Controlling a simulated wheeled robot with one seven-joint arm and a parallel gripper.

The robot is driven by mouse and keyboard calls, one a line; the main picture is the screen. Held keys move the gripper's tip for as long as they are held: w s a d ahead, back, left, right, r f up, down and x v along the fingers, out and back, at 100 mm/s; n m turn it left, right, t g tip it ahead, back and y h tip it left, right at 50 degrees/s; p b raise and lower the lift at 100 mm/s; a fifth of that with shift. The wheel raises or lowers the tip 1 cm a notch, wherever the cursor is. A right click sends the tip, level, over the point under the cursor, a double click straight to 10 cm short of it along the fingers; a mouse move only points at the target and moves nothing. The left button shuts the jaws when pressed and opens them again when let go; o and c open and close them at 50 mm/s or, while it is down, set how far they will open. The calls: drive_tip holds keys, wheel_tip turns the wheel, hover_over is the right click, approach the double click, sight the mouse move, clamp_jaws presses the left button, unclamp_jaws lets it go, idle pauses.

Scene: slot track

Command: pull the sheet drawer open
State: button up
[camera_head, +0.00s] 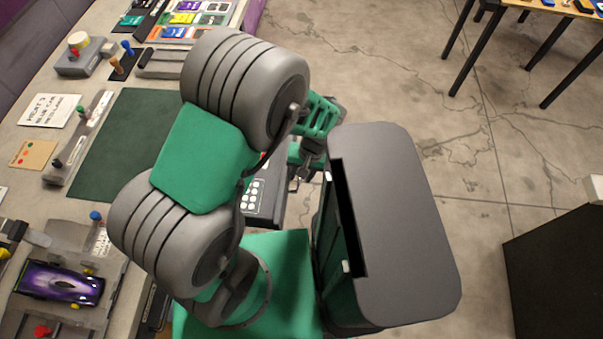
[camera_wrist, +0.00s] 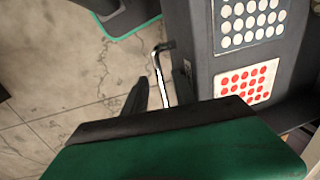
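The sheet drawer (camera_wrist: 195,30) is dark grey and holds a sheet with pale dots (camera_wrist: 250,20) and a sheet with red dots (camera_wrist: 246,82). In the head view part of the drawer (camera_head: 262,208) shows beyond the counter, partly behind my arm. Its handle (camera_wrist: 159,78) is a thin bar, bright along one side, standing off the drawer front. My gripper (camera_wrist: 160,95) is at the handle. One dark finger is left of the bar, with floor showing between them; the other finger is hard to make out against the drawer. My gripper (camera_head: 300,174) is small in the head view.
The counter (camera_head: 50,205) on the left holds a green mat (camera_head: 118,140), a purple toy car (camera_head: 60,282) and several small fixtures. Open concrete floor (camera_head: 400,60) lies to the right. A table (camera_head: 560,8) stands at the top right and a dark box (camera_head: 560,270) at the lower right.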

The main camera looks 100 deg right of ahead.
wheel_tip(320, 180, up, 8)
drive_tip(key=s, duration=0.1)
drive_tip(key=shift+s+a+f+b, duration=0.15)
drive_tip(key=shift+s+a+b, duration=0.05)
drive_tip(key=shift+b, duration=0.2)
